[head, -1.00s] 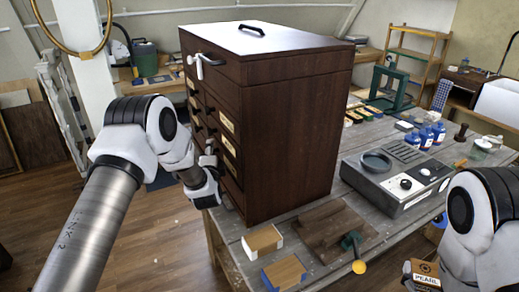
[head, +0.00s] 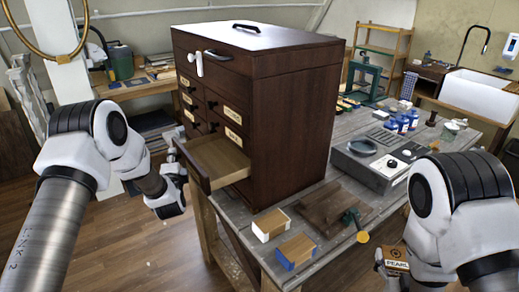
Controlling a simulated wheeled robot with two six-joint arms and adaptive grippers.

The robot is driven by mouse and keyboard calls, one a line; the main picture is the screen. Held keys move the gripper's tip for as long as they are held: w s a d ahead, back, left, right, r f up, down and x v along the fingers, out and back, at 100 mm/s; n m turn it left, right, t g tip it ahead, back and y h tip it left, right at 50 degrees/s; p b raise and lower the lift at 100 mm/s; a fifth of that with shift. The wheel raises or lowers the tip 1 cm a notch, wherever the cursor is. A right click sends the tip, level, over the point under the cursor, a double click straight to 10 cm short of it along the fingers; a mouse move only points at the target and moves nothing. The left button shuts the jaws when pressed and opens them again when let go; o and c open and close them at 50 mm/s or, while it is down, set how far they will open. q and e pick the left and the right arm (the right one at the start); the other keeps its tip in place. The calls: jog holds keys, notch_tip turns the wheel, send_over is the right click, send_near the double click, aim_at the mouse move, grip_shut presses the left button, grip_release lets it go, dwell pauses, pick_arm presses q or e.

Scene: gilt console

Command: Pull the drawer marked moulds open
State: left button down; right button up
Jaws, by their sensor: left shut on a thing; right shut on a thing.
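The dark wooden chest (head: 290,120) stands on the workbench, its drawer fronts facing left. A lower drawer (head: 222,158) stands well out, showing its pale, empty-looking inside. Its front faces away, so I cannot read its label. My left gripper (head: 177,170) is at the outer side of that drawer front, shut on its handle, which is mostly hidden. The drawers above are closed, with cream labels too small to read. My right gripper (head: 382,262) is low at the right, shut on a small brown box marked PEARL (head: 397,258).
Two small blocks (head: 271,224), a dark board (head: 328,205) and a grey device with knobs (head: 385,165) lie on the workbench (head: 245,245). Floor left of the bench is clear.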

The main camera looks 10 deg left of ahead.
jog(key=shift+r+p, duration=0.55)
jog(key=shift+p, duration=0.15)
jog(key=shift+s+a+r, duration=0.15)
jog(key=shift+s, duration=0.05)
pick_arm(q)
jog(key=s+a, duration=0.3)
jog(key=s, duration=0.1)
jog(key=shift+s+a, duration=0.2)
jog(key=shift+a, duration=0.2)
jog(key=c, duration=1)
grip_release()
jog(key=shift+w, duration=0.1)
pick_arm(e)
jog(key=shift+w, duration=0.1)
pick_arm(q)
jog(key=shift+o, duration=0.5)
